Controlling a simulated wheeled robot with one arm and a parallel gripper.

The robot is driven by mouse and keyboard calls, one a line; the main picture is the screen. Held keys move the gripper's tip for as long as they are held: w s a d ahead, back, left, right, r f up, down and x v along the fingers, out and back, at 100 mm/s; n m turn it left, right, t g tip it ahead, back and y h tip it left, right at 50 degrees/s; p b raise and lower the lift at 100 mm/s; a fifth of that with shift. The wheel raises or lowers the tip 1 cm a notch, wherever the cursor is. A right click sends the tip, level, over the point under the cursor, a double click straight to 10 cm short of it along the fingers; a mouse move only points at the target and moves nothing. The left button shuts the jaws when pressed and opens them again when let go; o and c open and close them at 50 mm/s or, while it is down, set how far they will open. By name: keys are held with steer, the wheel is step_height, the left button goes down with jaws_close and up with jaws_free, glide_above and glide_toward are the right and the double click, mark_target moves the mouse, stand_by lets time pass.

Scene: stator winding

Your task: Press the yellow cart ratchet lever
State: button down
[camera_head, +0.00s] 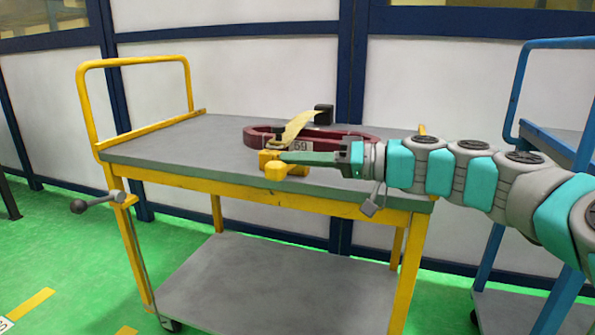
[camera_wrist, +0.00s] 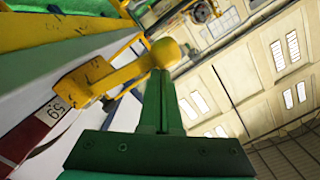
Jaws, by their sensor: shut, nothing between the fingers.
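The yellow cart (camera_head: 330,202) has a grey top and stands in front of me. A yellow lever (camera_head: 298,170) with a rounded knob (camera_head: 275,171) sits at the front edge of its top. In the wrist view the lever (camera_wrist: 112,82) ends in a ball-shaped knob (camera_wrist: 165,52). My gripper (camera_head: 283,156) reaches in from the right with its green fingers together and empty. In the wrist view its fingertips (camera_wrist: 160,74) are right at the knob and overlap its lower edge; I cannot tell whether they touch it.
A dark red ring-shaped part (camera_head: 358,134) with a "59" label lies on the cart top behind the lever. A pale yellow strip (camera_head: 297,126) and a black block (camera_head: 324,114) are beside it. A grey handle with a dark knob (camera_head: 78,206) sticks out left. A blue cart (camera_head: 520,290) stands right.

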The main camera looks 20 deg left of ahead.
steer(key=shift+s+a+f+n+b, duration=0.1)
steer(key=shift+f+n+b, duration=0.35)
steer(key=shift+f+b, duration=0.75)
steer(key=shift+s+d+f+n+b, duration=0.15)
steer(key=shift+f+n+b, duration=0.45)
steer(key=shift+b, duration=0.9)
steer(key=shift+s+a+f+n+b, duration=0.15)
steer(key=shift+f+n+b, duration=0.1)
steer(key=shift+f+b, duration=1)
